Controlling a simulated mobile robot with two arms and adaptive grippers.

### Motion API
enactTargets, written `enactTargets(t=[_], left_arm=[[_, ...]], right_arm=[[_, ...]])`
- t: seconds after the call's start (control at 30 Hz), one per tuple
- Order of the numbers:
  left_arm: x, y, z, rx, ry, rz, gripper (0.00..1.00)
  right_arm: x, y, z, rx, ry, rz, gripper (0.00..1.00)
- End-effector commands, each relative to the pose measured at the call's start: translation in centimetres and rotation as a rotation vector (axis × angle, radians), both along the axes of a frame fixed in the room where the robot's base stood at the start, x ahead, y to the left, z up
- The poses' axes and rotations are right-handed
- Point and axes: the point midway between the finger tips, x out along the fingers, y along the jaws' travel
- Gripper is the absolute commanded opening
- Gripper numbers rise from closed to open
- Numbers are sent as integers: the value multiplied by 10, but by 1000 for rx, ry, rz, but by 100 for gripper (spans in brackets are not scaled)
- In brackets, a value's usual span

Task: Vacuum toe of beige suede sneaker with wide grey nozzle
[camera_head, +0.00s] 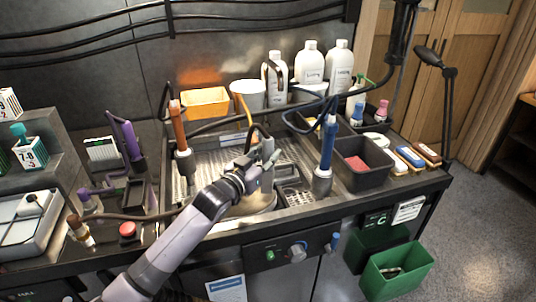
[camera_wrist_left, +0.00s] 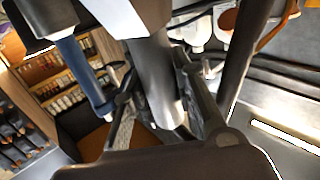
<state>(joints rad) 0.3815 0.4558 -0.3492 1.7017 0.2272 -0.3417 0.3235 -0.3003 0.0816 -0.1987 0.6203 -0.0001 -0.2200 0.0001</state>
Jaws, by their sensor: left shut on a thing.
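My left arm reaches in from the bottom of the head view. Its gripper (camera_head: 258,165) is over the middle of the work tray, shut on a grey nozzle (camera_head: 267,149). In the left wrist view the grey nozzle (camera_wrist_left: 155,80) is a thick cylinder between the dark fingers (camera_wrist_left: 165,115). I cannot make out the nozzle's mouth. A beige rounded shape (camera_head: 248,206) shows below the gripper, largely covered by my arm. I cannot tell whether it is the sneaker. My right gripper is not in view.
An orange-handled tool (camera_head: 178,128) stands left of the tray and a blue one (camera_head: 328,140) right. A purple tool (camera_head: 131,140) stands farther left. White bottles (camera_head: 309,62) and a yellow bin (camera_head: 205,102) line the back. A dark bin (camera_head: 362,172) and brushes (camera_head: 410,157) are at right.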

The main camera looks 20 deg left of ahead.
Motion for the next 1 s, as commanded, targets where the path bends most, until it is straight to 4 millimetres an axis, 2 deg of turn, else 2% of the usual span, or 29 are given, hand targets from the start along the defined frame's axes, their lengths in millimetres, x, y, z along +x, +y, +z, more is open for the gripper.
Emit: enactTargets(t=[0.6,1.0], left_arm=[[13,10,1,0,-2,0,0],[14,11,1,0,-2,1,0]], right_arm=[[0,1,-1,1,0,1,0],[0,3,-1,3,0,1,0]])
